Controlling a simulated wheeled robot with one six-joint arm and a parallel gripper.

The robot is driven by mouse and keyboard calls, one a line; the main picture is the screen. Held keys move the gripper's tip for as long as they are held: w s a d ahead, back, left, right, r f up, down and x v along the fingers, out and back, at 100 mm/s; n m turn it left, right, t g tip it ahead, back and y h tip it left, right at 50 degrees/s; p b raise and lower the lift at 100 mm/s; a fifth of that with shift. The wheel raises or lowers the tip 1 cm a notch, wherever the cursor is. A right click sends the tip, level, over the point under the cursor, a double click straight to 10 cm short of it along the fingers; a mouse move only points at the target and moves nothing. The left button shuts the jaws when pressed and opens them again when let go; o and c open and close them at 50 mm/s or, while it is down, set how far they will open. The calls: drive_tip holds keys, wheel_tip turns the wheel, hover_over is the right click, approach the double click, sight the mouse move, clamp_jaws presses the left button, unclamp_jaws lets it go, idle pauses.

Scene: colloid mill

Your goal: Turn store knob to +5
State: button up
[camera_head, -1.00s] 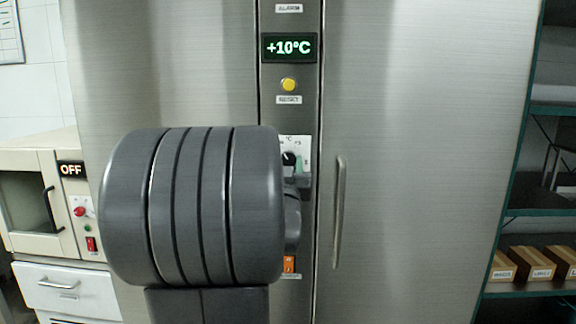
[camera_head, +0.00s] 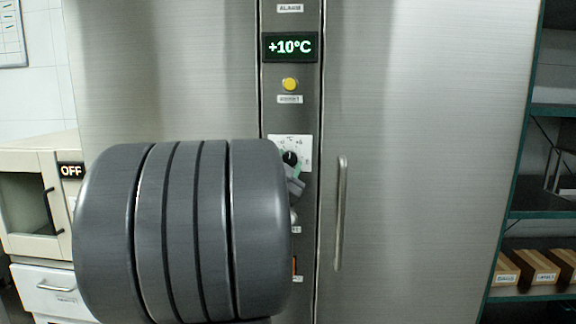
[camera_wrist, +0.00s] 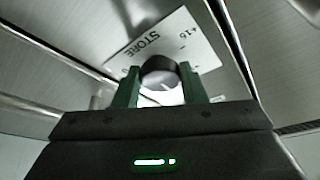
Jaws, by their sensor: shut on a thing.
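The store knob (camera_head: 291,158) is a small black dial on a white scale plate on the steel cabinet's centre strip. In the wrist view the knob (camera_wrist: 160,68) sits between the two green fingers of my gripper (camera_wrist: 160,88), which is shut on it. The plate (camera_wrist: 150,45) beside it reads STORE and +16, and it looks tilted there. The knob's pointer setting is too small to read surely. The display (camera_head: 289,47) above reads +10°C. My arm hides part of the strip below the knob in the head view.
A yellow reset button (camera_head: 290,84) is above the knob. A vertical door handle (camera_head: 340,213) stands close to its right. A beige oven-like unit marked OFF (camera_head: 71,171) is at left. Shelves with small boxes (camera_head: 537,268) are at right.

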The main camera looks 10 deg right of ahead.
drive_tip(key=m+g+p, duration=0.1)
drive_tip(key=m, duration=0.2)
drive_tip(key=m+g+h+p, duration=0.1)
drive_tip(key=m, duration=0.2)
drive_tip(key=shift+a+r, duration=0.15)
drive_tip(key=shift+m+g, duration=0.3)
drive_tip(key=o, duration=1)
drive_tip(key=v, duration=1.3)
drive_tip(key=shift+s+a, duration=0.25)
